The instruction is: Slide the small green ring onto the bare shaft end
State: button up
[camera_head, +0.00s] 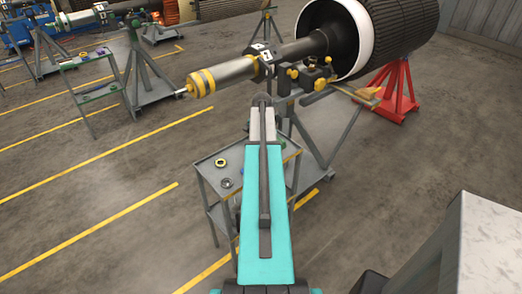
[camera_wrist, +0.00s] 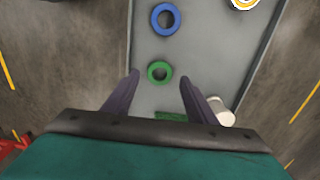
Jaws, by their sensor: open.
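The small green ring (camera_wrist: 150,72) lies flat on a grey tray (camera_wrist: 200,50) in the wrist view. My gripper (camera_wrist: 160,79) is open and empty. Its two fingertips are on either side of the ring's near edge in the picture; the height between them and the ring is hard to tell. The rotor shaft (camera_head: 228,72) points left in the head view. It has yellow bands (camera_head: 201,82) and a thin, pale bare end (camera_head: 181,92). My arm hides the gripper and the green ring in the head view.
A blue ring (camera_wrist: 154,20) lies beyond the green one; a yellow-and-white ring (camera_wrist: 235,2) is at the top edge. A white cylinder (camera_wrist: 222,113) is beside the right finger. The trolley (camera_head: 205,171) stands below the shaft. A red stand (camera_head: 402,95) is at the right.

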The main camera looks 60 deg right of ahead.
jog(key=shift+f+b, duration=0.5)
jog(key=shift+f, duration=0.95)
